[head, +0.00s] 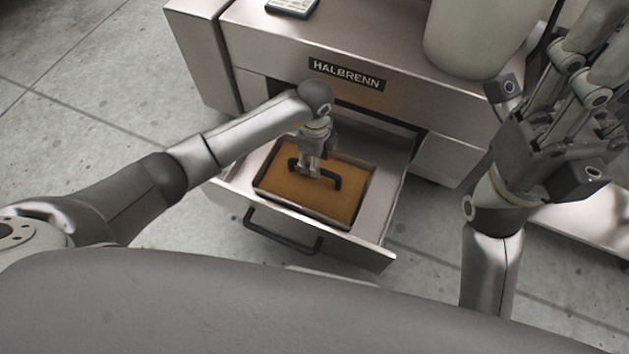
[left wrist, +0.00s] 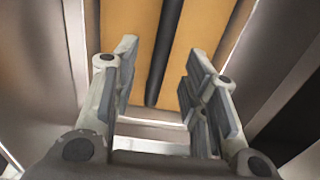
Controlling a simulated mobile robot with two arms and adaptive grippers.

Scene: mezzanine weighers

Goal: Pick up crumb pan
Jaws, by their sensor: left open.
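The crumb pan (head: 352,206) is a shallow dark-rimmed tray with a brown-orange inside and a black bar handle (head: 333,183) across its middle. It sits in a pulled-out metal drawer (head: 375,238). My left gripper (head: 310,172) reaches down over the pan at the handle, its jaws open. In the left wrist view the two fingers (left wrist: 158,100) stand apart, and the dark handle (left wrist: 167,50) runs between them over the pan's orange surface (left wrist: 206,30). I cannot tell whether a finger touches the handle. My right gripper (head: 570,110) is raised at the right, away from the pan.
The drawer front has a black pull handle (head: 282,232). Behind stands the metal machine body with a HALBRENN label (head: 346,73) and a keypad (head: 292,6) on top. Grey floor (head: 70,120) is clear at the left. The drawer walls stand around the pan.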

